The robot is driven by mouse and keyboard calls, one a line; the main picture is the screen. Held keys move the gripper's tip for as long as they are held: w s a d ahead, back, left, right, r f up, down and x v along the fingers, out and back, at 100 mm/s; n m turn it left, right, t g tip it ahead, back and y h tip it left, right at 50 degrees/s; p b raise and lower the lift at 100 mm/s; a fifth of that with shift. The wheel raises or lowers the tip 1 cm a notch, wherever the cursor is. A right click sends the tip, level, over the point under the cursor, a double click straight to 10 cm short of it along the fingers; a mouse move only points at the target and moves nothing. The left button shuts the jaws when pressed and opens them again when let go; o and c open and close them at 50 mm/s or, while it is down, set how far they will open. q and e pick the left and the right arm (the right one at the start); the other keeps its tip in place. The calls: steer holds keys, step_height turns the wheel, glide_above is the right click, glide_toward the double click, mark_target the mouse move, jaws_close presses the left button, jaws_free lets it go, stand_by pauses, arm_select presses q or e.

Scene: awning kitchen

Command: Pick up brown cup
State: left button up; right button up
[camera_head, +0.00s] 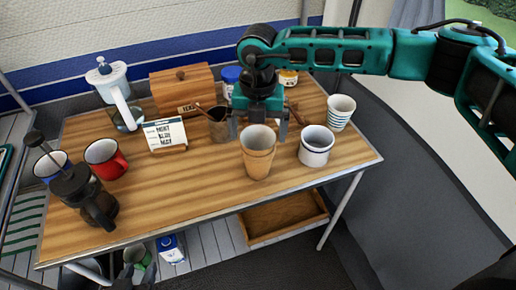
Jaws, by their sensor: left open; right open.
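A tan-brown cup (257,160), which looks like a stack of cups, stands upright near the front of the wooden table (200,182). My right gripper (259,136) points down just behind and above it, with one finger to each side of its rim. The gripper is open, and I cannot tell whether it touches the cup. A darker brown cup (219,127) with a wooden utensil in it stands just left of the gripper. Two dark fingertips at the bottom edge look like my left gripper (137,273), open, low in front of the table near a green mug (137,256).
A white dark-rimmed mug (316,148) stands close right of the tan cup, with a striped cup (340,111) behind it. A red mug (105,160), a French press (88,195) and a small sign (166,135) stand to the left. The table's front middle is clear.

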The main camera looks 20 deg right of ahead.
steer(key=shift+f, duration=0.7)
steer(key=c, duration=1.1)
steer(key=shift+r, duration=0.15)
